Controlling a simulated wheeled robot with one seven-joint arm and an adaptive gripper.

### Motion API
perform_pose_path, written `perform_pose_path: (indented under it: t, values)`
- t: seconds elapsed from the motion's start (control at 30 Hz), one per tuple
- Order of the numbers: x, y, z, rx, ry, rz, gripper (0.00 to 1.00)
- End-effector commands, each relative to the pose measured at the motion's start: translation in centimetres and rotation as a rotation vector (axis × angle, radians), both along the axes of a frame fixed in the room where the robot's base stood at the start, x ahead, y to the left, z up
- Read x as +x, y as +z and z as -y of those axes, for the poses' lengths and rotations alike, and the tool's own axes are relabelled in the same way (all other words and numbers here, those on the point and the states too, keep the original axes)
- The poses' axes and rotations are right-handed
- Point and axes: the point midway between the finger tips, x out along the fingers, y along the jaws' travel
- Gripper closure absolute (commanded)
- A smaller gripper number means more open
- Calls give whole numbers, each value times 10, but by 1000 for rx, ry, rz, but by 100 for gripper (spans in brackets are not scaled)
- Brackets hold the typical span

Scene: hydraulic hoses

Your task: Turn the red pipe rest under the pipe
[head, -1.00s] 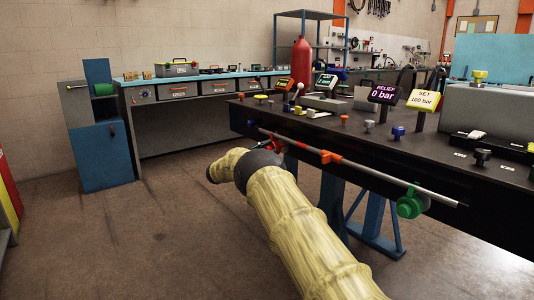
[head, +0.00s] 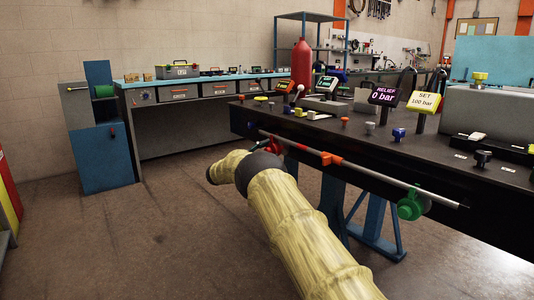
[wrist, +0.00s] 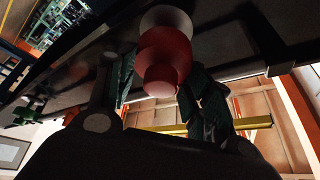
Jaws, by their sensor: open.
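A thin grey pipe (head: 383,178) runs along the front side of the dark bench. The red pipe rest (head: 277,146) is near the pipe's left end, partly hidden by my arm and gripper. In the wrist view a round, stepped red part (wrist: 163,62), which looks like the red rest, sits between my dark fingers, with a pale disc (wrist: 166,20) behind it. My gripper (head: 267,145) is open at the red rest, and its fingers (wrist: 158,88) stand on either side of the red part. I cannot tell whether they touch it.
An orange rest (head: 330,158) and a green round fitting (head: 410,206) sit farther right along the pipe. The bench top (head: 440,150) carries displays, knobs and a red bottle (head: 302,64). The floor left of my arm is clear.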

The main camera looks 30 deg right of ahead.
Motion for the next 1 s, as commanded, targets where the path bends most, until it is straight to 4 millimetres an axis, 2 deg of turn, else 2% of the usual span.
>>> perform_pose_path:
  t: [0.17,0.27,0.6,0.73,1.0]
  values:
    - [2,-3,-8,0,1,0,49]
    - [5,-7,-20,1,2,-1,49]
    - [18,-27,-77,1,3,0,49]
    - [21,-32,-94,0,1,0,49]
    - [25,-38,-111,1,1,0,49]
